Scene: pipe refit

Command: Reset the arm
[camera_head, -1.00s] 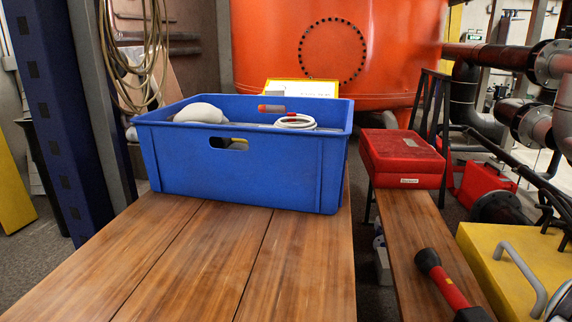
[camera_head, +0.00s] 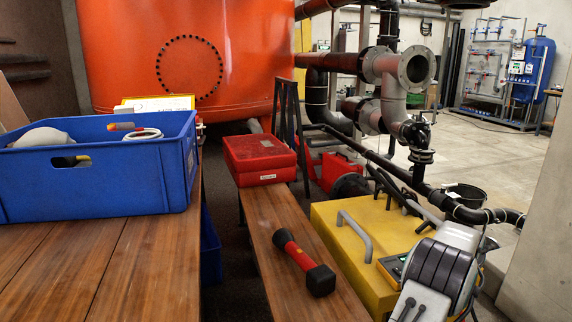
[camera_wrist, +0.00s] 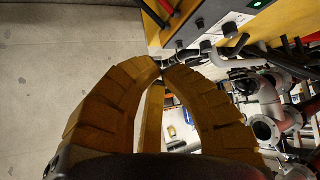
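My gripper (camera_wrist: 163,68) shows in the wrist view. Its thick yellow-brown fingers curve inward and their tips come together, with nothing seen held between them. The tips appear apart from the worktop edge and tools behind them. Below and beyond the fingers I see pale floor and pipework.
A blue crate (camera_head: 90,190) stands on the wooden table (camera_head: 75,265). A red case (camera_head: 262,160) and a red-black flashlight (camera_head: 303,262) lie on a narrow bench. A yellow box (camera_head: 365,255) and a grey-black device (camera_head: 440,270) are at right. Flanged pipes (camera_head: 405,80) stand behind.

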